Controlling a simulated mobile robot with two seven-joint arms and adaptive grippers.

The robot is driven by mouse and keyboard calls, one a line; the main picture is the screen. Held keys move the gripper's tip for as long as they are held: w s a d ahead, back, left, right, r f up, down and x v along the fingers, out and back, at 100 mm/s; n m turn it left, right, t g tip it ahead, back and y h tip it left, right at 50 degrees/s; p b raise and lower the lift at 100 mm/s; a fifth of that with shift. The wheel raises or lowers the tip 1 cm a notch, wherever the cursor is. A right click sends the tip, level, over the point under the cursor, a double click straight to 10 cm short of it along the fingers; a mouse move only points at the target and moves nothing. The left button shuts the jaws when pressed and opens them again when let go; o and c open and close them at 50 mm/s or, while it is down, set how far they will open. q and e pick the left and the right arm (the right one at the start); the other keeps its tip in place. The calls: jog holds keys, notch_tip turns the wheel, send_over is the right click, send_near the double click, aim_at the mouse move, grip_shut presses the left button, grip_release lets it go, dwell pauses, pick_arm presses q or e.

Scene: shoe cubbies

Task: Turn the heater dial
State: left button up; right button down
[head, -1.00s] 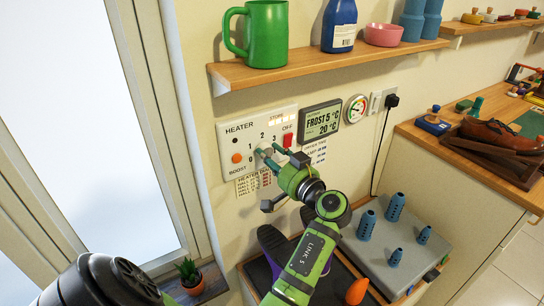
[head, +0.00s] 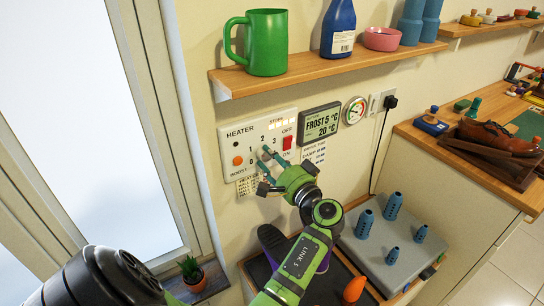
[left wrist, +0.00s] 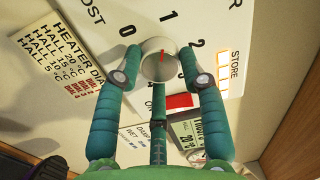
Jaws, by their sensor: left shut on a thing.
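The round heater dial (head: 265,153) is on the white heater panel (head: 240,142), with numbers around it. In the left wrist view the pale dial (left wrist: 160,64) has a red mark that stands near upright, roughly toward the 1. My left gripper (head: 269,167) is shut on the dial. In the left wrist view its teal fingers (left wrist: 160,78) stand on either side of the dial, with a third finger below. The fingers partly hide the dial in the head view. My right gripper is not in view.
The red switch (head: 287,142) and orange boost button (head: 237,160) are near the dial. A display (head: 320,122) reads FROST 5 °C and 20 °C. A shelf (head: 300,70) with a green mug (head: 266,45) overhangs the panel. A grey board with blue pegs (head: 375,262) lies below right.

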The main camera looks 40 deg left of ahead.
pick_arm(q)
jog(key=shift+w+a+r+m, duration=0.1)
jog(key=shift+a+r+m, duration=0.05)
jog(key=shift+r+m, duration=0.4)
jog(key=shift+f, duration=0.1)
jog(key=o, duration=1.1)
jog(key=shift+o, duration=0.2)
jog(key=shift+a+f, duration=0.1)
jog(key=shift+f, duration=0.2)
jog(key=v, duration=0.7)
jog(key=shift+d, duration=0.25)
jog(key=shift+f, duration=0.15)
